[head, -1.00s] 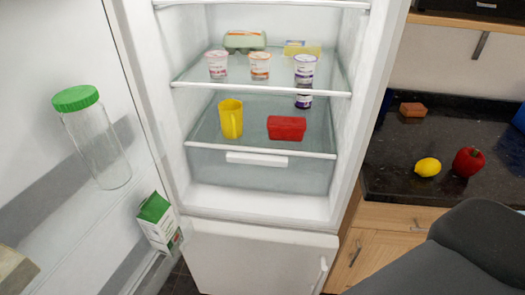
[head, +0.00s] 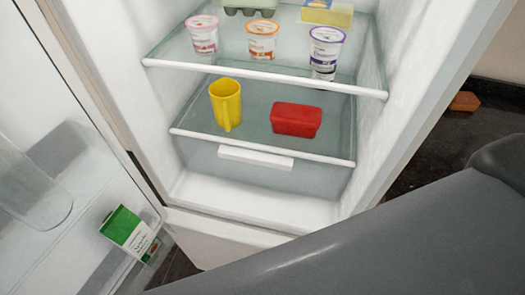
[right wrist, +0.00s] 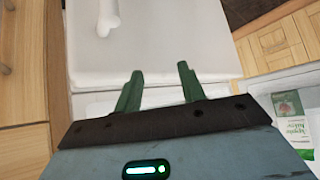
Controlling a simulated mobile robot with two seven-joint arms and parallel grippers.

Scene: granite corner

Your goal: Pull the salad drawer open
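The salad drawer (head: 320,178) is a translucent bin at the bottom of the open fridge, under the lower glass shelf. Its white bar handle (head: 256,157) runs along the top of its front. The drawer looks shut. My right gripper (right wrist: 160,70) shows in the right wrist view, with its two green fingers apart and nothing between them. White fridge surfaces lie beyond the fingers; whether the drawer handle is among them I cannot tell. In the head view my right arm crosses the lower right, and its gripper is not visible. My left gripper is in neither view.
A yellow mug (head: 226,103) and a red container (head: 297,120) stand on the shelf above the drawer. Several yogurt pots stand higher. The open fridge door at left holds a green-white carton (head: 127,231). A sponge (head: 465,101) lies on the dark counter at right.

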